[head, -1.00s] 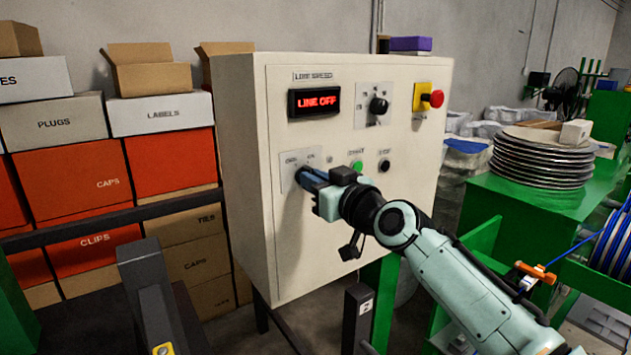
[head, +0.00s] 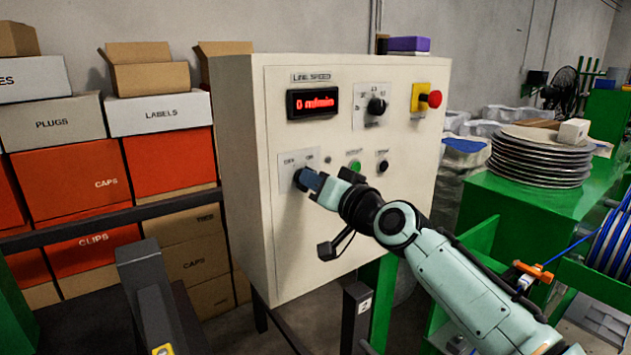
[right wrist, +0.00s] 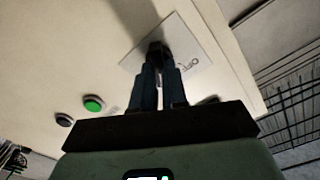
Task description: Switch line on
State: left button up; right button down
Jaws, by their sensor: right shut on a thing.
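The cream control cabinet (head: 330,240) stands in the middle of the head view. Its red display (head: 313,103) reads "0 m/min". My right gripper (head: 302,178) is at the switch on the OFF/ON plate (head: 286,162) at the lower left of the panel. In the right wrist view its fingers (right wrist: 158,62) are shut on the dark switch knob (right wrist: 158,47) in front of the plate (right wrist: 188,58). The fingers hide most of the knob. My left gripper is not in view.
The panel also has a speed dial (head: 377,105), a green button (head: 355,167), a black button (head: 383,166) and a red emergency button (head: 434,98). Stacked boxes (head: 160,115) stand left. A green bench with plates (head: 541,160) is at right.

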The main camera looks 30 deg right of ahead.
jog(key=shift+r, duration=0.1)
jog(key=c, duration=1.2)
grip_release()
jog(key=shift+o, duration=0.2)
pick_arm(q)
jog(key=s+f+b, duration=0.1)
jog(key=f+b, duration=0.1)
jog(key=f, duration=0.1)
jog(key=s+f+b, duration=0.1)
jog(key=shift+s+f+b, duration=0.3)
jog(key=shift+b, duration=0.1)
pick_arm(e)
jog(key=s+d, duration=0.1)
jog(key=s, duration=1.2)
jog(key=shift+s, duration=0.2)
